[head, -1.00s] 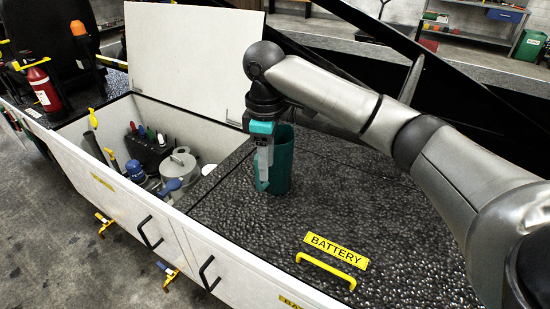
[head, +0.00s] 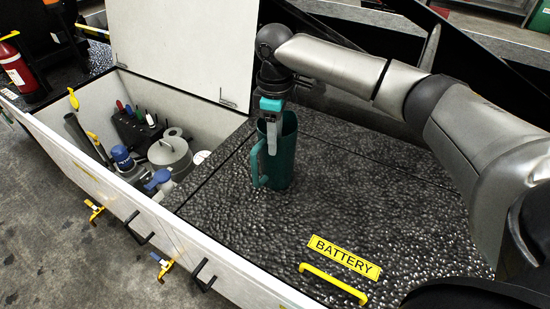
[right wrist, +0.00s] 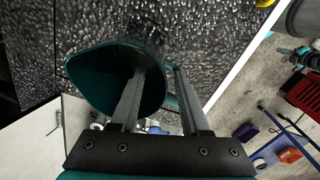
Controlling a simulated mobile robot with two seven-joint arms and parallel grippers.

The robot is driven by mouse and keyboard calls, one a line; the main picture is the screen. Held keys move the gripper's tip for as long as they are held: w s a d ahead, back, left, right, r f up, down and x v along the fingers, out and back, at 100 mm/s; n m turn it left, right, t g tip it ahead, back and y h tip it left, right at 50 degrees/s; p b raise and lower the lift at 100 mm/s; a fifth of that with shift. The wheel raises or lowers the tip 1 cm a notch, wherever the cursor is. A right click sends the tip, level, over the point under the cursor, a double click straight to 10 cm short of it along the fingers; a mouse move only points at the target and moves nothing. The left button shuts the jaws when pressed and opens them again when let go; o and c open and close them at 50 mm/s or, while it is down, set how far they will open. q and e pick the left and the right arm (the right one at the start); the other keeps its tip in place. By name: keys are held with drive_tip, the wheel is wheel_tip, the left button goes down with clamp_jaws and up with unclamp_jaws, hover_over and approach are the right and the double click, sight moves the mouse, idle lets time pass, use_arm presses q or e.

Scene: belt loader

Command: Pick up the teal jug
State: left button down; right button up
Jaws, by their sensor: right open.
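The teal jug (head: 284,158) stands upright on the black textured deck (head: 330,200), with its handle (head: 256,166) towards the left. My right gripper (head: 271,150) points down at the jug's rim on the handle side. In the right wrist view, the open fingers (right wrist: 161,72) straddle the rim and handle side of the jug (right wrist: 95,80). One finger shows over the jug's mouth and the other outside it. I cannot tell whether either finger touches the jug. My left gripper is not in view.
An open white bin (head: 55,118) left of the jug holds a grey lidded can (head: 170,158), a blue-topped bottle (head: 122,158) and tools. Its raised lid (head: 185,45) stands behind. A yellow handle (head: 333,284) and BATTERY label (head: 344,256) lie in front on the deck.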

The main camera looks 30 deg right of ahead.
sight(271, 159)
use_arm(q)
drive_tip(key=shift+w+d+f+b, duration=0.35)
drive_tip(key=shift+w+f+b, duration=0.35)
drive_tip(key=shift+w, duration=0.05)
use_arm(e)
drive_tip(key=f, duration=0.5)
drive_tip(key=shift+w+a+f, duration=0.15)
drive_tip(key=shift+a+f, duration=0.2)
drive_tip(key=shift+a, duration=0.05)
drive_tip(key=shift+c, duration=0.6)
clamp_jaws()
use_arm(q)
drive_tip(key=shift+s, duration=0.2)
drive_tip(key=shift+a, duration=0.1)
use_arm(e)
drive_tip(key=shift+a, duration=0.15)
